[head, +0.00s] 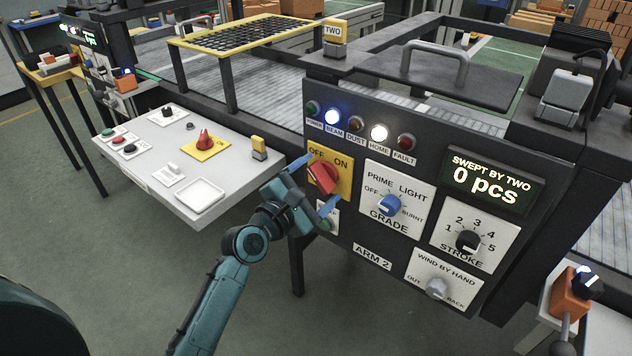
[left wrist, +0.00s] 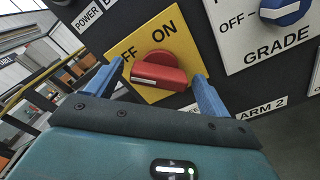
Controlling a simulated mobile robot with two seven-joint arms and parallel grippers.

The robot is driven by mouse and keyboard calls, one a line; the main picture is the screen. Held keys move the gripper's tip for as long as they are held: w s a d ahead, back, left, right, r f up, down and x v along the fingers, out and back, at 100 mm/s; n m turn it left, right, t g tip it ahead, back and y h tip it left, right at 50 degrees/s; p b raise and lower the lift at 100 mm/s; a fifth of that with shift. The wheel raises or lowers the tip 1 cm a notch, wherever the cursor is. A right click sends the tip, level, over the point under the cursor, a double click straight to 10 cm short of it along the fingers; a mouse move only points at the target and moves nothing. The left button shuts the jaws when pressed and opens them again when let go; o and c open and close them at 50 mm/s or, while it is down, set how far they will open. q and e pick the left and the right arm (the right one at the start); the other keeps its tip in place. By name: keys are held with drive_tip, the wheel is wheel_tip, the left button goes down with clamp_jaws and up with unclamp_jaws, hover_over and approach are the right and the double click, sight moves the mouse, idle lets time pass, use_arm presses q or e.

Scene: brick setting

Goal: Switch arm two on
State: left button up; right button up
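The arm two panel (head: 374,250), labelled ARM 2, stands at the centre right in the head view. Its red rotary switch (head: 323,178) sits on a yellow OFF/ON plate (head: 345,185). The switch also shows in the left wrist view (left wrist: 160,72), with its white-marked end toward the OFF side. My left gripper (head: 318,182) is in front of this plate. Its blue fingers are spread apart, one on each side of the switch; I cannot tell whether either touches it. My right gripper is not in view.
Beside the switch are the blue GRADE knob (head: 388,205), the STROKE knob (head: 468,241) and the grey WIND BY HAND knob (head: 437,288). The BEAM and HOME lamps are lit; the display (head: 487,186) reads 0 pcs. A grey console (head: 165,135) with another red switch stands left.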

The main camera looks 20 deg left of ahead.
use_arm(q)
drive_tip(key=c, duration=0.9)
